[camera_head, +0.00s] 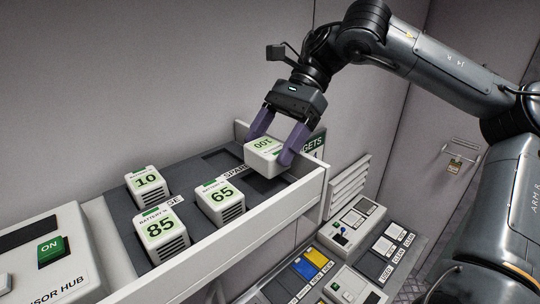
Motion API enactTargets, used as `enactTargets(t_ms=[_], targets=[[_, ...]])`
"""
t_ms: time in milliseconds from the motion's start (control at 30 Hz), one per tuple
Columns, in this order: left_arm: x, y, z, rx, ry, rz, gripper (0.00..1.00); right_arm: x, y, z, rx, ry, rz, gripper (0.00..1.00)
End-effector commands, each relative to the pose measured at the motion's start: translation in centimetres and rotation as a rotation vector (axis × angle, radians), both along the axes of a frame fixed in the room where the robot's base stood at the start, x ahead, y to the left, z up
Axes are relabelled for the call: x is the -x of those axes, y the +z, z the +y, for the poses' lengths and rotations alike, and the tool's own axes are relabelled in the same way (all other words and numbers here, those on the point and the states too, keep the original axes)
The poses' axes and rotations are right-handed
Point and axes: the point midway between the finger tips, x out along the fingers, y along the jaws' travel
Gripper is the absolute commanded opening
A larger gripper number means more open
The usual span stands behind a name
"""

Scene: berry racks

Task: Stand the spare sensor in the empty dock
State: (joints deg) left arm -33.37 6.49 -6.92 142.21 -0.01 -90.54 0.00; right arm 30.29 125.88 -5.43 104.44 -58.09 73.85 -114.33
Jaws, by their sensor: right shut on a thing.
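My right gripper (281,140) is shut on a white sensor block (265,155). The block has green digits that read 100, upside down in the picture. It is at the spare end of the tray (262,212); I cannot tell whether it touches the tray floor. Three similar white blocks stand in the tray: one marked 10 (147,182), one marked 85 (161,230) and one marked 65 (221,196). A white sensor hub (60,278) is at the lower left, cut off by the frame. My left gripper is out of view.
The tray has a raised pale rim close to the held block. Below it at the right is a panel with a switch box (352,222) and blue and yellow pads (312,263). A grey wall stands behind the tray. A small wire rack (461,152) hangs at the right.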

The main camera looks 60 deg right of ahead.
Motion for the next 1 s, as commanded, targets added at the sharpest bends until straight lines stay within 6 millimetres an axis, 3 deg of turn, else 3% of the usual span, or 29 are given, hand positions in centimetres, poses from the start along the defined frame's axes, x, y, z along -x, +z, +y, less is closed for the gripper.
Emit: enactTargets(t_ms=[167, 500, 900, 933, 1000], targets=[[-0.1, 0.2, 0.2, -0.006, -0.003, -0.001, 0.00, -0.4, -0.6, 0.1, -0.002, 0.001, 0.000, 0.40], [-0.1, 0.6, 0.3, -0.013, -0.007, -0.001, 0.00, -0.4, -4.1, 0.1, -0.002, 0.001, -0.002, 0.40], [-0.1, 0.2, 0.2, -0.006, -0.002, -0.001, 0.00, -0.4, -4.7, 0.1, -0.001, -0.001, -0.001, 0.40], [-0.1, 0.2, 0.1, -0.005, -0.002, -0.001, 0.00, -0.4, -4.7, 0.1, -0.001, -0.001, -0.001, 0.80], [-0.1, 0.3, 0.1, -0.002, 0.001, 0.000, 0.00, -0.4, -4.6, 0.1, -0.001, -0.001, -0.001, 0.91]])
